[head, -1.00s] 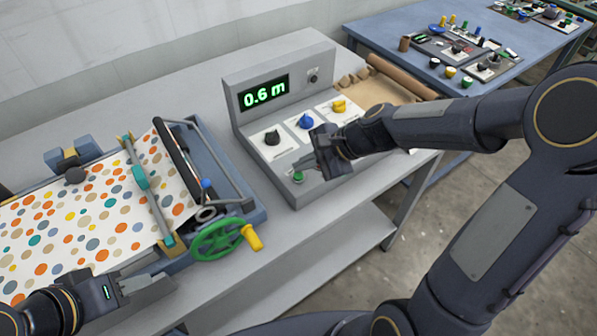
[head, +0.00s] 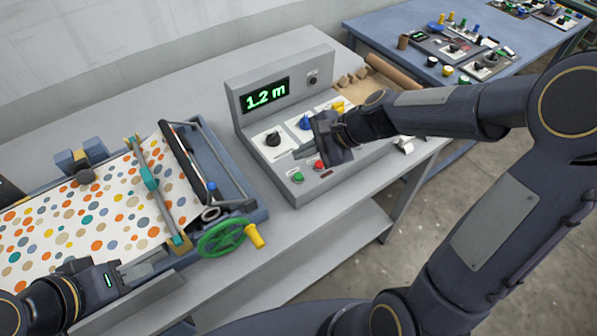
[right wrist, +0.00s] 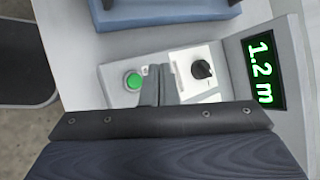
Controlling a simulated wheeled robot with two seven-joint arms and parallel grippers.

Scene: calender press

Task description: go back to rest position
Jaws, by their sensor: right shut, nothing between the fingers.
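My right gripper (head: 304,150) is shut and empty, held above the grey control console (head: 348,182). Its fingertips are above the panel between the black knob (head: 273,138) and the green button (head: 298,177), apart from the button. In the right wrist view the closed fingers (right wrist: 158,92) show beside the green button (right wrist: 133,80) and the black knob (right wrist: 202,69). My left gripper (head: 138,270) is at the lower left, in front of the press; whether its fingers are apart is unclear. The console display (head: 266,96) reads 1.2 m.
The press (head: 240,206) with dotted sheet (head: 95,225) and green handwheel (head: 222,238) stands left of the console. A red button (head: 319,165), blue knob (head: 304,122) and yellow knob (head: 338,107) are near my right gripper. A blue table (head: 400,38) stands behind.

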